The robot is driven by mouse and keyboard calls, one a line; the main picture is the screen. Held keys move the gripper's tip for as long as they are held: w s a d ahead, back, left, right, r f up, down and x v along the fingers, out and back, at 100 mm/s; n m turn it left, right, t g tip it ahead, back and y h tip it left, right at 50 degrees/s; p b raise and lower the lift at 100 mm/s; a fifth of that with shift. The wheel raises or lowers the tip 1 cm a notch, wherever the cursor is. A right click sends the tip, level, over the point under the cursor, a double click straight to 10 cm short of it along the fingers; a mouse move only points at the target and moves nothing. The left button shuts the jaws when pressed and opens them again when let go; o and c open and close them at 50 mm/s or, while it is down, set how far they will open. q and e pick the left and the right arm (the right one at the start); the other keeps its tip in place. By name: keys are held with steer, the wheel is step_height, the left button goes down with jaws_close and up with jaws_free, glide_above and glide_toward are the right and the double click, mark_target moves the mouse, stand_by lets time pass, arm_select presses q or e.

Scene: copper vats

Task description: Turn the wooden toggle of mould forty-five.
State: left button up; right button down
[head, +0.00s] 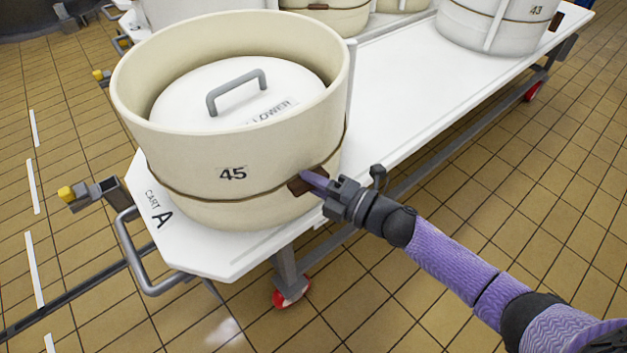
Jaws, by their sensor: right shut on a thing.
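Mould 45 (232,205) is a cream round tub at the near end of a white cart, with a dark cord around its lower wall. A white lid (200,95) with a grey handle, marked LOWER, sits inside it below the rim. The brown wooden toggle (298,187) is at the cord on the mould's right front. My right gripper (313,181) reaches in from the lower right and is shut on the toggle. Its fingers hide part of the toggle. My left gripper is not in view.
The cart top (390,100) is bare between mould 45 and mould 43 (495,25) at the far end. A grey push handle (135,255) juts out at the cart's near left. Other moulds (325,18) stand behind. The tiled floor at right is clear.

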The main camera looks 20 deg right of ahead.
steer(key=shift+f+m, duration=0.1)
steer(key=shift+m, duration=0.2)
steer(key=m+t+b, duration=0.1)
steer(key=m, duration=0.2)
steer(key=shift+f+m+t, duration=0.1)
steer(key=shift+m+t, duration=0.2)
steer(key=shift+m, duration=0.1)
steer(key=m+t, duration=0.2)
steer(key=m, duration=0.3)
steer(key=shift+b, duration=0.35)
steer(key=m+t+h, duration=0.1)
steer(key=m, duration=0.2)
steer(key=m+t, duration=0.1)
steer(key=m, duration=0.2)
steer(key=shift+a+h, duration=0.1)
steer(key=shift+h, duration=0.3)
steer(key=shift+a+m+t+h+p, duration=0.1)
steer(key=shift+m+t+h, duration=0.3)
steer(key=shift+m, duration=0.75)
steer(key=shift+d+m+t+h+p, duration=0.1)
steer(key=shift+m+t+h, duration=0.1)
steer(key=shift+m+h, duration=0.65)
steer(key=shift+a+m+t+h+p, duration=0.1)
steer(key=shift+m+t+h, duration=0.2)
steer(key=shift+m, duration=1.4)
steer(key=c, duration=0.6)
jaws_free()
